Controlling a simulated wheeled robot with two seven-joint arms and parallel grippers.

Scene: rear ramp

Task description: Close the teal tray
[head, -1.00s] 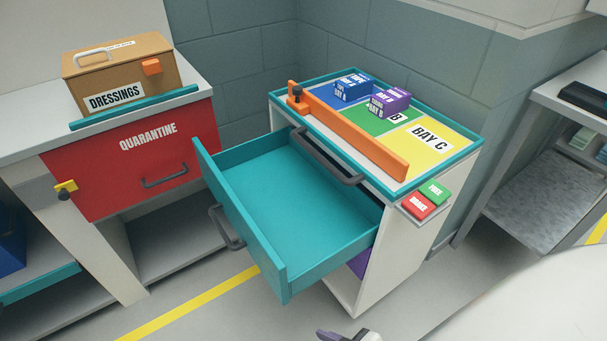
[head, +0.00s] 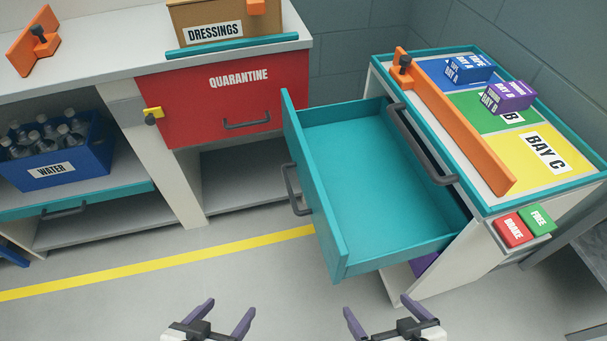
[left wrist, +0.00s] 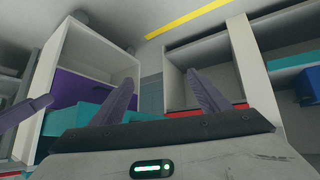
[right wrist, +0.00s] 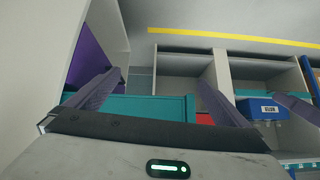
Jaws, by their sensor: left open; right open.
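The teal tray (head: 365,165) is a drawer pulled out of the white cart (head: 460,235) toward the left. It is empty inside, with a dark handle (head: 294,190) on its front panel. Its teal side also shows in the right wrist view (right wrist: 150,107). My left gripper (head: 222,310) is open and empty at the bottom of the head view, below and left of the tray. My right gripper (head: 377,305) is open and empty, below the tray and in front of the cart. Neither gripper touches the tray in the head view.
Left stands a bench with a red QUARANTINE panel (head: 205,105) and a blue WATER crate (head: 60,170). Open floor (head: 200,270) lies in front.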

